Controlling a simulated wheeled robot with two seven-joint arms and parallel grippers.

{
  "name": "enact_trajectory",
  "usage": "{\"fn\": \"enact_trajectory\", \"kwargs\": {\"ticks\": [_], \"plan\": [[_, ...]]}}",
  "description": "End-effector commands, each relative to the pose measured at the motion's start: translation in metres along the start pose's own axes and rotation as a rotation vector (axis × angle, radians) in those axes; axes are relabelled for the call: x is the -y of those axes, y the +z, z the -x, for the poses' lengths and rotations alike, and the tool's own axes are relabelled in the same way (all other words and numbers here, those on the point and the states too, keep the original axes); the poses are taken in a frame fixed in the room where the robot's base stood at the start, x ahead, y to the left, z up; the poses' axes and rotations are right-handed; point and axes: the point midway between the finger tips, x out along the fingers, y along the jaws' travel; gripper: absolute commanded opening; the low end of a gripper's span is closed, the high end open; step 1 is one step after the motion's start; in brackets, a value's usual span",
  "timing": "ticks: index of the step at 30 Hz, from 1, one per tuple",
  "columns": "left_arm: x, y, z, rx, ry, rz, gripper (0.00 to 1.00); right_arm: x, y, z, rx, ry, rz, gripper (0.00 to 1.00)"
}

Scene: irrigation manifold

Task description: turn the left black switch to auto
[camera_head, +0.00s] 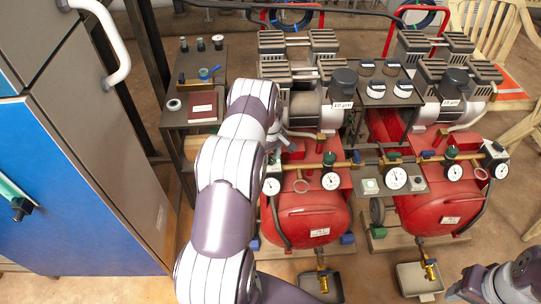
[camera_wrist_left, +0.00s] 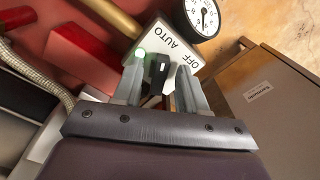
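My left gripper (camera_wrist_left: 160,86) is open, with one finger on each side of the switch. A narrow gap shows by each finger, and I cannot tell if either touches. Which mark the switch points to is not clear. In the head view my left arm reaches over the left red compressor (camera_head: 305,212) and hides this switch and most of the gripper. Part of my right arm shows at the bottom right, its fingers out of view.
A pressure gauge (camera_wrist_left: 202,17) sits close to the plate. A brass pipe with gauges (camera_head: 330,180) runs across the front of both compressors. A second red compressor (camera_head: 425,208) stands to the right. A blue and grey cabinet (camera_head: 85,190) stands at the left.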

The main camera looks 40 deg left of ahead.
Motion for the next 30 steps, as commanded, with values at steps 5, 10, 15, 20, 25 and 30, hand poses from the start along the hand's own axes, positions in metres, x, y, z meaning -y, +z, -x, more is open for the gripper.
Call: {"fn": "enact_trajectory", "kwargs": {"ticks": [5,10,15,20,25,30], "plan": [[0.000,0.000,0.002,0.000,0.000,-0.001,0.41,0.000,0.000,0.000,0.000,0.000,0.000,0.43],[-0.001,-0.001,0.032,-0.002,0.002,-0.001,0.41,0.000,-0.001,0.005,0.000,0.000,0.000,0.43],[-0.001,-0.001,0.080,-0.003,0.003,-0.001,0.41,0.000,-0.001,0.009,0.000,0.000,0.000,0.43],[0.000,0.000,0.112,-0.001,0.001,0.000,0.41,0.000,-0.001,0.012,0.000,0.000,0.000,0.43],[0.000,0.000,0.126,0.000,0.000,0.000,0.41,0.000,-0.001,0.012,0.000,0.000,0.000,0.43],[0.000,0.000,0.127,0.001,-0.001,0.000,0.41,0.000,-0.001,0.012,0.000,0.000,0.000,0.43]]}}
